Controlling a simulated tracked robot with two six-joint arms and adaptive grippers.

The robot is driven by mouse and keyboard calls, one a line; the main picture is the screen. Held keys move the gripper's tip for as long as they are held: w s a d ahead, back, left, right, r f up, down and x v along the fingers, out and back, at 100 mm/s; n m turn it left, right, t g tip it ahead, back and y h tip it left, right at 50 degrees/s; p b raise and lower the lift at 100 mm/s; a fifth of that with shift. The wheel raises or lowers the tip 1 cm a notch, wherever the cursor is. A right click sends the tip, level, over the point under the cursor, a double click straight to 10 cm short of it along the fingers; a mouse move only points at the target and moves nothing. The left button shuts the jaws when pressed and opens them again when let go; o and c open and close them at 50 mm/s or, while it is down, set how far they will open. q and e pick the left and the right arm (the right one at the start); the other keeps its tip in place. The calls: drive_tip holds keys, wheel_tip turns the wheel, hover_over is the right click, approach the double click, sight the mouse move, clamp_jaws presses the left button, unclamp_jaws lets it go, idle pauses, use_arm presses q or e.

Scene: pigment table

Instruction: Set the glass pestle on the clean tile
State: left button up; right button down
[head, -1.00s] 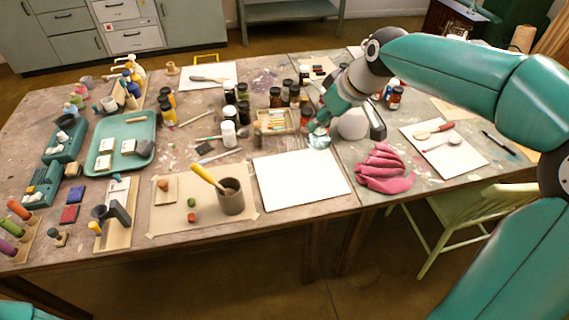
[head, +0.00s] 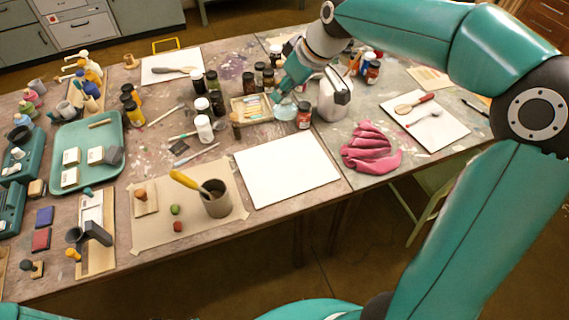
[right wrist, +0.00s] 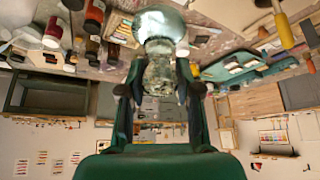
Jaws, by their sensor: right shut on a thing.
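My right gripper (head: 285,98) is shut on the glass pestle (head: 287,110), a clear pale blue glass piece. In the right wrist view the two fingers (right wrist: 160,88) close on its narrower stem, and the round, wide end of the pestle (right wrist: 159,24) points away from the palm. The pestle is beyond the back edge of the clean tile (head: 287,170), a bare white square lying flat near the table's front edge. Whether the pestle touches the table is hard to tell. My left gripper is not in view.
A white container (head: 332,103) is just right. Pink gloves (head: 370,150) lie right of the tile. A grey mortar (head: 216,199) with a yellow-handled tool stands left of it.

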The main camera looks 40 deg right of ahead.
wheel_tip(320, 180, down, 20)
drive_tip(key=shift+b, duration=0.45)
drive_tip(key=c, duration=0.8)
unclamp_jaws()
drive_tip(key=shift+r, duration=0.1)
drive_tip(key=v, duration=1.2)
